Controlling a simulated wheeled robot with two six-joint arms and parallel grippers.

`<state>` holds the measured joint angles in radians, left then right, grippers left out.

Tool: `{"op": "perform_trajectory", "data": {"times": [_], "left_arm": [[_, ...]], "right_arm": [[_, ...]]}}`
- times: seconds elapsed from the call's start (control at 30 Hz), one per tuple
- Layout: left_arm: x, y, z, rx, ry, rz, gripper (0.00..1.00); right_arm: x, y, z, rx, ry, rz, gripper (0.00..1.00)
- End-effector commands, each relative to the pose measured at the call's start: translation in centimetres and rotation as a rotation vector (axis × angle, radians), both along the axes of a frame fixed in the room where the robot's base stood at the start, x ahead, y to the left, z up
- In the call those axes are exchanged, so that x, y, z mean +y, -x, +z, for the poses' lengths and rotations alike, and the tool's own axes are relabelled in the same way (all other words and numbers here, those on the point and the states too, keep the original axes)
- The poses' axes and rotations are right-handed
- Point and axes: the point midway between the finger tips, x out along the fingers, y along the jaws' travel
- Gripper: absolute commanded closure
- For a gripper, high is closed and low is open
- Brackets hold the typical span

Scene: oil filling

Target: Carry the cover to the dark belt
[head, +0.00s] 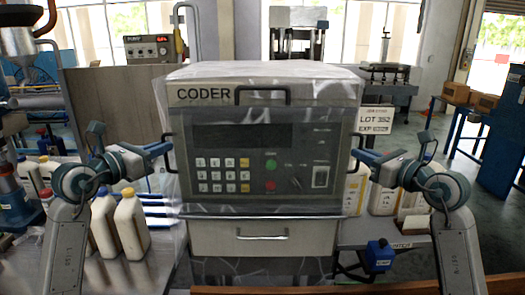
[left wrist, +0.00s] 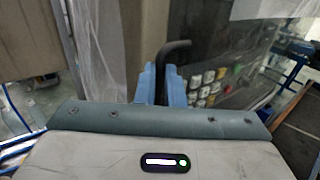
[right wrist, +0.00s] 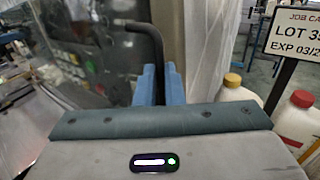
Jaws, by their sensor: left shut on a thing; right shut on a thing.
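The CODER machine (head: 265,180) stands in the middle of the head view. Its boxy grey front, which I take to be the cover (head: 340,100), has a dark display and a keypad, with clear film on top. Black handles are at its top and sides. My left gripper (head: 168,148) is shut on the left handle (left wrist: 180,45), and my right gripper (head: 357,152) is shut on the right handle (right wrist: 130,24). The fingers also show in the left wrist view (left wrist: 163,85) and right wrist view (right wrist: 160,85). I cannot clearly identify the dark belt.
White bottles (head: 131,222) stand left of the machine, and more bottles (head: 383,198) stand at its right. A LOT 352 sign (head: 375,119) is by the right arm. A drawer (head: 262,233) sits below.

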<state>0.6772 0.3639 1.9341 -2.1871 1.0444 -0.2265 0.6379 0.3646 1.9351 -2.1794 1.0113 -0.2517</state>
Motion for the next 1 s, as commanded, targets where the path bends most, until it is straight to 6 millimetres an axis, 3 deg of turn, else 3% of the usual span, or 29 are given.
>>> {"op": "perform_trajectory", "data": {"times": [0.1,0.4,1.0], "left_arm": [[0.0,0.0,1.7,-0.002,0.000,0.000,1.00],[0.0,0.0,4.0,-0.002,0.000,0.000,1.00],[0.0,0.0,4.1,-0.002,0.000,0.000,1.00]], "right_arm": [[0.0,0.0,1.6,-0.001,0.000,0.000,1.00],[0.0,0.0,4.0,-0.001,0.000,0.000,1.00],[0.0,0.0,4.1,-0.001,0.000,0.000,1.00]]}}
